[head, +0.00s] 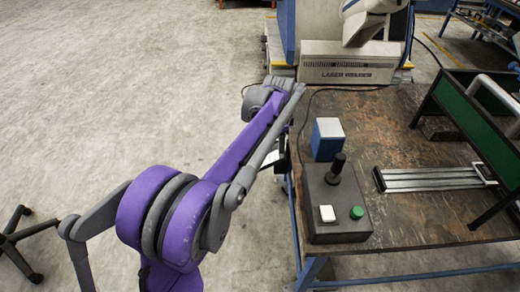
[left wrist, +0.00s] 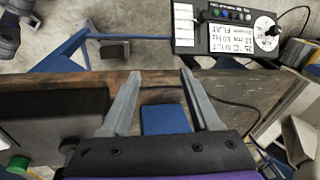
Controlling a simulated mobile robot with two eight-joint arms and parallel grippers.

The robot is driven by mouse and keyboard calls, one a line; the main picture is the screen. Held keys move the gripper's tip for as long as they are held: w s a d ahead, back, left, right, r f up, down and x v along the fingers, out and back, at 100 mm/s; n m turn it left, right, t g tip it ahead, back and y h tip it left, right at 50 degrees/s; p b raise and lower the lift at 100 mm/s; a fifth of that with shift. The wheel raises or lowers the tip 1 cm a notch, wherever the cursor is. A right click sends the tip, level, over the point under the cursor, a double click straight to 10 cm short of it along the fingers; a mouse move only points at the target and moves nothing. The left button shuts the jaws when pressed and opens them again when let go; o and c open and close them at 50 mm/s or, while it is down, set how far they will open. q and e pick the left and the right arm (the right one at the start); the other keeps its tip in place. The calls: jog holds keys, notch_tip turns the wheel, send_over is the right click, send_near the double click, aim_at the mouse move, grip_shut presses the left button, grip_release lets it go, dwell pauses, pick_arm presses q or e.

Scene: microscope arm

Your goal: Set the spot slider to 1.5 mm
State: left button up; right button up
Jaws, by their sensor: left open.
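The spot slider is too small to pick out for sure. My left gripper (left wrist: 158,74) is open and empty, its two fingers apart above the table edge, to the lower left of the panel and away from it. In the head view my purple arm hides the gripper.
The brown worktable (head: 390,125) holds a dark box (head: 337,215) with a joystick, white button and green button. A blue and white block (head: 327,140), a metal rail (head: 430,178) and a green-sided frame (head: 470,115) stand there too.

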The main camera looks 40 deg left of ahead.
aim_at(261, 151)
pick_arm(q)
jog(key=w+a+f+m+g+b, duration=0.1)
jog(key=w+a+f+m, duration=0.2)
jog(key=a, duration=0.4)
jog(key=w+a+f+m+b, duration=0.1)
jog(key=w+a+f, duration=0.3)
jog(key=a+f, duration=0.2)
jog(key=f, duration=0.6)
jog(key=f+b, duration=0.1)
jog(key=f, duration=0.3)
jog(key=shift+w+a, duration=0.25)
jog(key=shift+a, duration=0.1)
grip_shut()
